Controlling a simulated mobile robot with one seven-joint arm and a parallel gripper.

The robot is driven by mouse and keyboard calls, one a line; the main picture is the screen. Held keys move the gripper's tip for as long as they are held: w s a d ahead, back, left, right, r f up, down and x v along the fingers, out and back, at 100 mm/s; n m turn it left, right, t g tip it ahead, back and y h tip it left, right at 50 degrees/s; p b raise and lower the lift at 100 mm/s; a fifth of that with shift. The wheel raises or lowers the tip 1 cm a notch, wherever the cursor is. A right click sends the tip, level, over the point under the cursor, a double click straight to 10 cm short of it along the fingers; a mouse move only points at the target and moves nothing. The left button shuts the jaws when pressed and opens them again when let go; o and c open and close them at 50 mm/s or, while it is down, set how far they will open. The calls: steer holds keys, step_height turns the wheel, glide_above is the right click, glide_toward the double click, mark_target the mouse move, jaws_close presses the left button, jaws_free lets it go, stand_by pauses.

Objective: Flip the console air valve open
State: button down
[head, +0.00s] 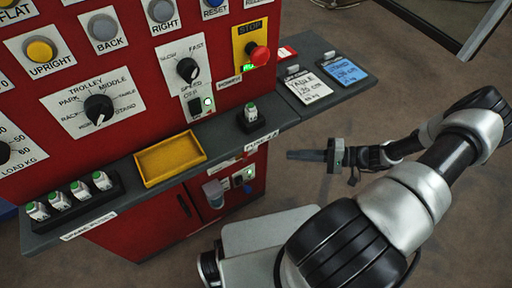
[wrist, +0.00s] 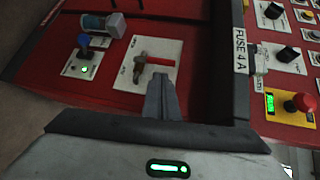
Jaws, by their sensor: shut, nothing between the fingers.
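The air valve, a brass-coloured body with a red lever handle (wrist: 160,62), sits on a white plate (wrist: 130,73) on the red console front in the wrist view. The handle lies along the picture, pointing right from the valve body. The plate's lettering is too small to read. My gripper (wrist: 160,80) is shut and empty. Its fingertips overlap the plate just below the handle in the picture; I cannot tell whether they touch it. In the head view my gripper (head: 290,155) points left toward the console's lower front, with visible room before it. The valve is too small to make out there.
A red stop button (head: 259,55) is above. Floor right of the console is open.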

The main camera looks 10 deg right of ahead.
steer(key=f+t, duration=0.1)
steer(key=f+m+t, duration=0.1)
steer(key=t, duration=0.1)
steer(key=f+m+t, duration=0.1)
steer(key=t, duration=0.1)
steer(key=shift+w+d+p, duration=0.3)
steer(key=shift+w+d, duration=0.05)
steer(key=shift+w, duration=0.05)
steer(key=s+a+x, duration=0.1)
steer(key=s+x, duration=0.1)
steer(key=x, duration=1.1)
steer(key=shift+s+a+f+b, duration=0.15)
steer(key=shift+s+a+b, duration=0.05)
steer(key=shift+a+b, duration=0.2)
steer(key=shift+d, duration=0.15)
